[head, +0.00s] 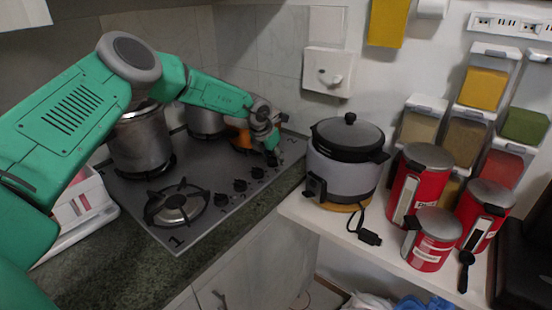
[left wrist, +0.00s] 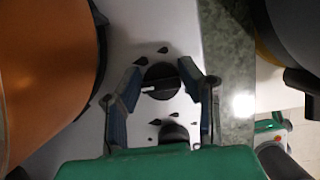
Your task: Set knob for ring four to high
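The stove (head: 215,160) has a row of black knobs along its right edge. The far knob (left wrist: 160,80) lies between the two fingers of my left gripper (left wrist: 160,68) in the left wrist view. Its white mark points left in that view. The fingers are spread, one on each side of the knob; I cannot tell whether they touch it. In the head view my left gripper (head: 272,146) is over the far end of the knob row and largely hides that knob. Another knob (left wrist: 174,132) shows nearer the palm. My right gripper is not in view.
An orange pot (left wrist: 45,75) stands close left of the gripper. Steel pots (head: 140,142) stand on the left and rear burners. A rice cooker (head: 343,175) and red canisters (head: 420,185) stand on the white shelf at right. The front burner (head: 177,204) is bare.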

